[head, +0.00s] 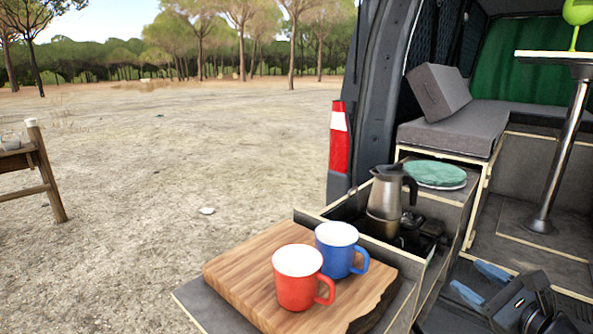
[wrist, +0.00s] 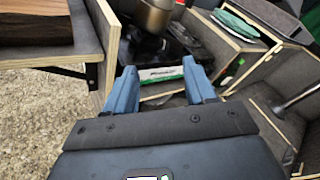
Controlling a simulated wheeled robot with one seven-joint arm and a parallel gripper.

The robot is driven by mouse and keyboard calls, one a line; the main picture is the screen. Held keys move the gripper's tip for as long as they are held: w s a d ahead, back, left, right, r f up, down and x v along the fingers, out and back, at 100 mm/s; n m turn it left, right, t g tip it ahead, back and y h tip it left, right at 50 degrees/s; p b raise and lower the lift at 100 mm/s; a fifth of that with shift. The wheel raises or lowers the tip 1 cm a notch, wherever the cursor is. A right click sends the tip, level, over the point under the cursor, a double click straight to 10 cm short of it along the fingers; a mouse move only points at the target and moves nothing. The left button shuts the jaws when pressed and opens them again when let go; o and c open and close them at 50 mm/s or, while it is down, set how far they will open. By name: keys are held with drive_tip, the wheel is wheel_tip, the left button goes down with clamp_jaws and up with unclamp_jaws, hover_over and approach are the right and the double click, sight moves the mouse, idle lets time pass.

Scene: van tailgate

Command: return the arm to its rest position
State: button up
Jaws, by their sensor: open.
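My gripper (head: 480,281) shows at the lower right of the head view, with its blue fingers apart and nothing between them. In the wrist view its two blue fingers (wrist: 161,92) point toward the kitchen box, with a clear gap between them. The gripper is to the right of the pull-out kitchen and apart from the mugs. A red mug (head: 297,280) and a blue mug (head: 340,250) stand upright on a wooden board (head: 235,270). A metal moka pot (head: 384,200) stands on the stove (head: 420,232) behind them; its lower part also shows in the wrist view (wrist: 150,15).
A green round item (head: 436,174) lies on the cabinet beside the pot. A table post (head: 560,150) rises from the van floor at the right. Grey cushions (head: 450,125) lie inside the van. A wooden chair (head: 38,165) stands far left on open ground.

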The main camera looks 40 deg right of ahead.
drive_tip(key=a+f+n+g+y, duration=0.1)
drive_tip(key=a+f+n, duration=0.3)
drive_tip(key=a+n, duration=0.45)
drive_tip(key=a+f+n+y, duration=0.1)
drive_tip(key=a+f+n, duration=0.3)
drive_tip(key=a+n, duration=0.4)
drive_tip(key=s+a+r+n+y, duration=0.2)
drive_tip(key=s+a+n+y, duration=0.1)
drive_tip(key=a+n, duration=0.5)
drive_tip(key=s+a+r+n+t+y, duration=0.1)
drive_tip(key=s+a+r+n+y, duration=0.1)
drive_tip(key=s+a+n, duration=0.4)
drive_tip(key=a+r+n, duration=0.1)
drive_tip(key=a+n, duration=0.2)
drive_tip(key=n, duration=0.1)
drive_tip(key=shift+s+a+y, duration=0.3)
drive_tip(key=shift+y, duration=0.1)
